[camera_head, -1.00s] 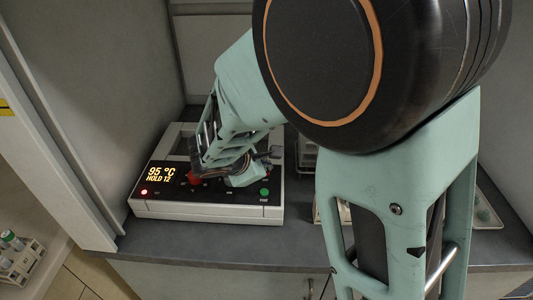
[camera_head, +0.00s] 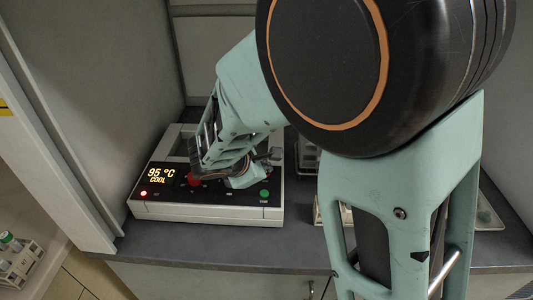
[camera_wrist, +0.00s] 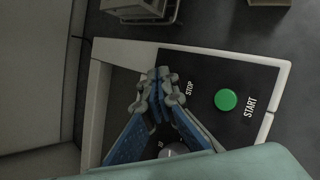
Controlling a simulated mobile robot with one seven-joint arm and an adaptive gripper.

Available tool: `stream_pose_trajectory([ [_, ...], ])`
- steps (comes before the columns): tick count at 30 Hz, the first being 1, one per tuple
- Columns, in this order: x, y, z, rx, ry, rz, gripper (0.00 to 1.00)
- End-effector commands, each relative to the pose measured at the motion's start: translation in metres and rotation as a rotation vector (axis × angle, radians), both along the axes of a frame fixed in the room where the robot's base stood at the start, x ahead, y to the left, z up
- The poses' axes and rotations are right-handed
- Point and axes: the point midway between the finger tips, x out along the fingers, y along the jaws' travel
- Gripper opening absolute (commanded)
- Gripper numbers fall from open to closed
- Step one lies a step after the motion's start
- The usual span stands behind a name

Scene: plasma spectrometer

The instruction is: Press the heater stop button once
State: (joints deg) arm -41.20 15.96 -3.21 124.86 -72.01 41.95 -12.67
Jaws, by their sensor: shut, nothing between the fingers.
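The heater (camera_head: 207,212) is a white box with a black sloped panel on the bench. Its display (camera_head: 160,175) reads "95 °C COOL". A red button (camera_head: 194,181) shows partly beneath my gripper (camera_head: 196,172) in the head view. In the wrist view, the STOP label (camera_wrist: 189,88) lies just right of my gripper's fingertips (camera_wrist: 160,84), which are together with nothing between them. The fingertips hide the stop button there. I cannot tell whether they touch it. The green START button (camera_wrist: 226,99) is uncovered to the right, and also shows in the head view (camera_head: 265,193).
A wall panel stands close on the heater's left. A rack (camera_head: 307,155) stands behind and right of the heater. My arm blocks much of the right side. A tube rack (camera_head: 18,262) is at the lower left, off this bench.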

Motion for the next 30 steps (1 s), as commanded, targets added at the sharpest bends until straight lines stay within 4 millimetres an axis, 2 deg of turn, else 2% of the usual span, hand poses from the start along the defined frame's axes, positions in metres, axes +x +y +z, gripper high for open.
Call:
stream_pose_trajectory([
  [6, 0.000, 0.000, 0.013, 0.001, 0.000, -0.001, 0.00],
  [18, 0.000, 0.000, 0.016, 0.001, -0.001, 0.000, 0.00],
  [30, 0.000, 0.000, 0.054, 0.001, -0.001, 0.000, 0.00],
])
